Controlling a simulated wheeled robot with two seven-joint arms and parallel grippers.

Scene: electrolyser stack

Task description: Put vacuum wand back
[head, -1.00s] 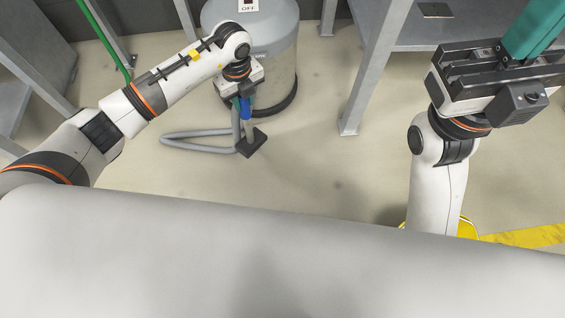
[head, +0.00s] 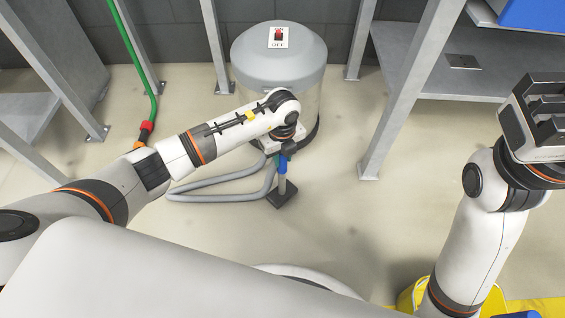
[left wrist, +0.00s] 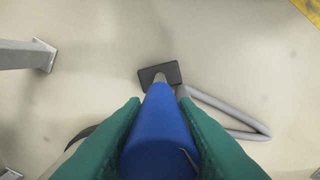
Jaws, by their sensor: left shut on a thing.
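The vacuum wand has a blue grip (head: 283,165), a grey tube and a flat black floor nozzle (head: 281,196). My left gripper (head: 284,154) is shut on the blue grip, directly in front of the vacuum. In the left wrist view, the blue grip (left wrist: 160,135) sits between the two green fingers, with the black nozzle (left wrist: 160,75) beyond. The nozzle is at or near the floor; contact is unclear. The grey vacuum canister (head: 278,58) has a red switch and an OFF label. My right gripper (head: 545,120) is at the right edge, its fingers not clearly visible.
A grey hose (head: 215,190) loops on the floor left of the nozzle. Metal frame legs, including one at right (head: 400,100), flank the vacuum. A green hose (head: 135,60) hangs at left. A yellow container (head: 413,296) is at lower right. Floor right of the wand is clear.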

